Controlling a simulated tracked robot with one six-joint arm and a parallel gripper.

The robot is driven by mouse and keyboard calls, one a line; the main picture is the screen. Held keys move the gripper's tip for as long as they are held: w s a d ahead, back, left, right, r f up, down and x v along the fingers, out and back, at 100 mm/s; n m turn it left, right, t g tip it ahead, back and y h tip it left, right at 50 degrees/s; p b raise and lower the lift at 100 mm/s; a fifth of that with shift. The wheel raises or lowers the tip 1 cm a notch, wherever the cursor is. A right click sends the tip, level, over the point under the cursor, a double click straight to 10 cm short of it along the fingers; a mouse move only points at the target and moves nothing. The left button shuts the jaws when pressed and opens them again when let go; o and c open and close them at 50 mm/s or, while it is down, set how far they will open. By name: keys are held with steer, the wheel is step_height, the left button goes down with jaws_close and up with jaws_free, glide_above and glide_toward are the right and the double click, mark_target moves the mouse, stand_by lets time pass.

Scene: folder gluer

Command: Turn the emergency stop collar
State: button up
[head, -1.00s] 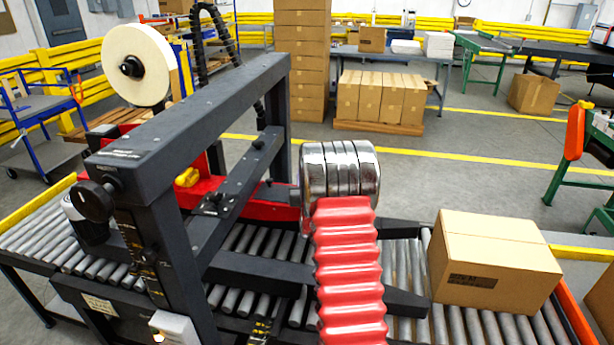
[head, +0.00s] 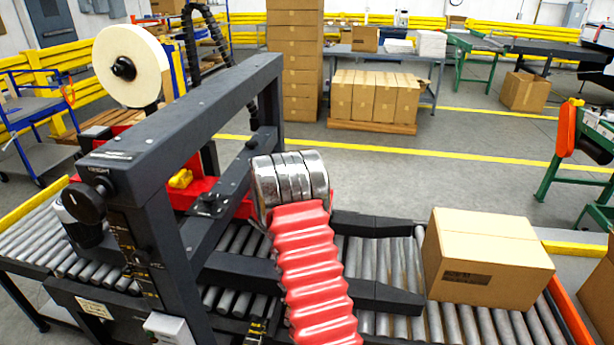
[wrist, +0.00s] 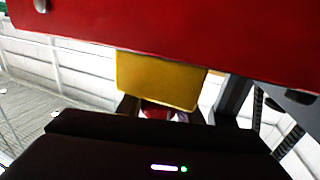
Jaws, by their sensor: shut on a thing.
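In the wrist view, my gripper (wrist: 158,107) is shut, its two fingers on either side of a small red round part, which looks like the emergency stop collar (wrist: 156,113). The collar sits just below a yellow block (wrist: 160,82) on the underside of a red machine body (wrist: 180,30). My gripper's dark housing hides the collar's lower part, so how far it is turned cannot be told. In the head view, my red ribbed arm with its chrome rings hides my gripper and the collar.
The dark machine frame (head: 185,110) stands left of my arm, over a roller conveyor (head: 408,262). A closed carton (head: 484,258) rests on the rollers at right. A tape roll (head: 130,67) stands at upper left. Open floor lies behind.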

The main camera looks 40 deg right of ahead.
steer(key=shift+a+m+g+h, duration=0.15)
steer(key=shift+m+g+h, duration=0.15)
steer(key=shift+m+g, duration=0.45)
